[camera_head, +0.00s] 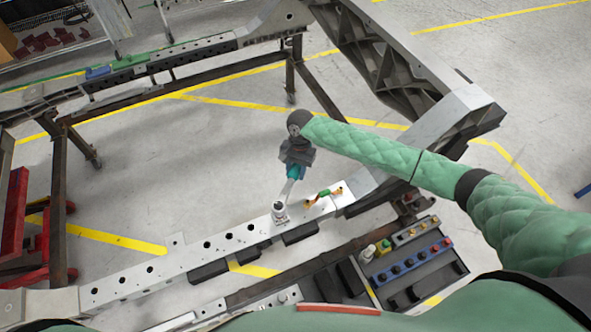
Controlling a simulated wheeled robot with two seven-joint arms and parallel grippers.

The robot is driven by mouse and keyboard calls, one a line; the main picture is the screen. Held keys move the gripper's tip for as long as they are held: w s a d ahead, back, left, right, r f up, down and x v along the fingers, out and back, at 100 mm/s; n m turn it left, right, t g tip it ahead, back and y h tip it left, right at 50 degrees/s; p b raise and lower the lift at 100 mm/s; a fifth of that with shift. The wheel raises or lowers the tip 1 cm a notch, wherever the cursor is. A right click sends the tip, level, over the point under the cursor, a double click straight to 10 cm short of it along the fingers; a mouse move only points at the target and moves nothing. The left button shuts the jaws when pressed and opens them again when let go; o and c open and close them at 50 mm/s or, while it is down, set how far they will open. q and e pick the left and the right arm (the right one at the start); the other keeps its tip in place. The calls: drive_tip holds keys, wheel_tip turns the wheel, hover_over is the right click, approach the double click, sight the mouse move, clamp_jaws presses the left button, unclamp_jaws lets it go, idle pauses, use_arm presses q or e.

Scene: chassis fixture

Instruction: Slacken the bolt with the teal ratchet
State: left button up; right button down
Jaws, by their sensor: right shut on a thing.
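The teal ratchet (287,189) stands tilted over the pale chassis rail. My right gripper (296,166) is shut on its teal handle, above the rail. The ratchet's silver shaft runs down to a round socket end (280,210) at the rail's upper surface. The bolt cannot be made out; the socket end covers that spot, and I cannot tell whether it is seated on a bolt. My left gripper is out of view.
The pale rail (222,244) has a row of dark holes. A green and orange piece (324,194) lies on it just right of the socket. A tray of coloured parts (413,258) sits in front. A dark angled frame (375,62) rises behind.

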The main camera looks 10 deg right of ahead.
drive_tip(key=shift+f, duration=0.1)
idle(0.3)
drive_tip(key=shift+w+a+n+p, duration=0.15)
drive_tip(key=shift+a+n+p, duration=0.15)
drive_tip(key=shift+a, duration=0.05)
drive_tip(key=shift+w+a+f+n, duration=0.1)
drive_tip(key=shift+w+a+n, duration=0.1)
drive_tip(key=shift+a+n, duration=0.35)
drive_tip(key=shift+a+n+p, duration=0.25)
drive_tip(key=shift+a+p, duration=0.1)
drive_tip(key=shift+a, duration=0.1)
idle(0.4)
drive_tip(key=shift+w+a+f+n+g+h, duration=0.1)
drive_tip(key=shift+a+n+g+h, duration=0.2)
drive_tip(key=shift+a+n, duration=0.3)
drive_tip(key=shift+a, duration=0.05)
drive_tip(key=shift+w+a+f+n, duration=0.1)
drive_tip(key=shift+a+n, duration=0.2)
drive_tip(key=shift+a, duration=0.1)
drive_tip(key=shift+a+n+p, duration=0.4)
drive_tip(key=shift+a+n, duration=0.1)
drive_tip(key=shift+a, duration=0.15)
drive_tip(key=shift+a+h, duration=0.15)
drive_tip(key=shift+h, duration=0.15)
